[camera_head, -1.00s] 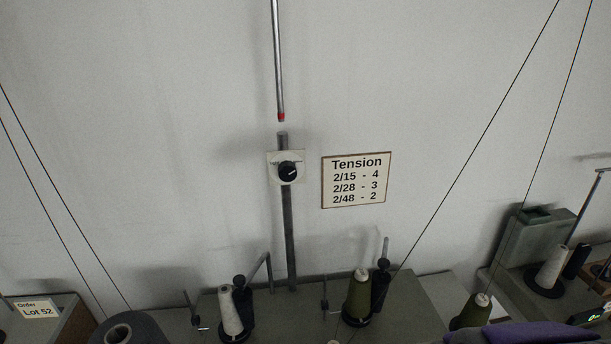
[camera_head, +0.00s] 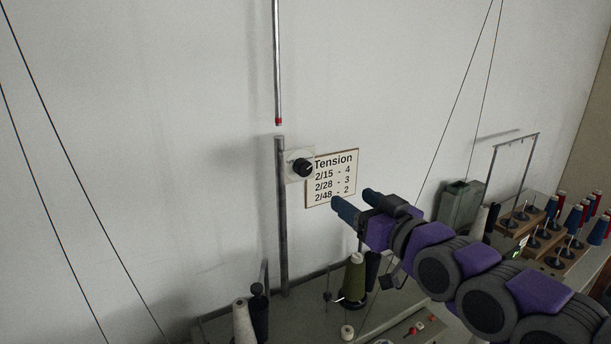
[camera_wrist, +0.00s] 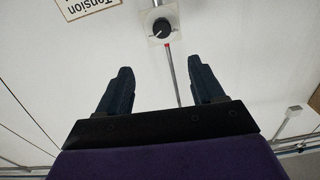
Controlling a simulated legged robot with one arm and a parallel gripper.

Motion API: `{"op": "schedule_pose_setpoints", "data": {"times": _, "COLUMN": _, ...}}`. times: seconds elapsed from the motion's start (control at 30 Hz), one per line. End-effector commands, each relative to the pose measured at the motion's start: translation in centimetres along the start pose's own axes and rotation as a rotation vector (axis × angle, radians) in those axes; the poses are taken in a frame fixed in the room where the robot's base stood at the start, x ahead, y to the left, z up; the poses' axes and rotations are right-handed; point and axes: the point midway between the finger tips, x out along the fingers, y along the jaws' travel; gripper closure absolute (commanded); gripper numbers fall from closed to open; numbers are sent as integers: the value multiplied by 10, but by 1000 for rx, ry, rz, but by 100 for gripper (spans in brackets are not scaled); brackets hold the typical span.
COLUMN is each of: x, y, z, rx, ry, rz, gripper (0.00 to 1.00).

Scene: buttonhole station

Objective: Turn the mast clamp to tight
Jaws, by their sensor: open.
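The mast clamp is a black round knob (camera_head: 302,168) on a pale square plate (camera_head: 291,177), fixed to a grey upright post (camera_head: 281,225). In the wrist view the knob (camera_wrist: 162,28) shows ahead of my fingers near the top, with a pale pointer mark on it. A thin silver mast (camera_head: 277,60) with a red tip hangs above the post, apart from its top. My gripper (camera_head: 353,202) is right of and below the knob in the head view, not touching it. Its two dark blue fingers (camera_wrist: 160,90) are spread and empty.
A Tension sign (camera_head: 331,178) is right of the knob, behind my gripper. Below, a table (camera_head: 385,312) holds a white cone (camera_head: 243,322) and a green cone (camera_head: 355,277). Racks of coloured spools (camera_head: 565,215) stand at the right. Thin threads cross at both sides. The wall left of the post is clear.

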Motion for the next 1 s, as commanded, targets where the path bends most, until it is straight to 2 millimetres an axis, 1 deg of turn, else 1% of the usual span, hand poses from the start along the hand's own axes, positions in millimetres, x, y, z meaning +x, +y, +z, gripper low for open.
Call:
{"op": "schedule_pose_setpoints", "data": {"times": 0.17, "x": 20, "y": -3, "z": 0, "rx": -5, "ry": -3, "rz": -2, "gripper": 33}}
{"op": "schedule_pose_setpoints", "data": {"times": 0.37, "x": 51, "y": -6, "z": 3, "rx": -5, "ry": -8, "rz": -4, "gripper": 33}}
{"op": "schedule_pose_setpoints", "data": {"times": 0.8, "x": 118, "y": -7, "z": 1, "rx": -7, "ry": -4, "rz": -4, "gripper": 33}}
{"op": "schedule_pose_setpoints", "data": {"times": 1.0, "x": 146, "y": -7, "z": 1, "rx": -5, "ry": -4, "rz": -3, "gripper": 33}}
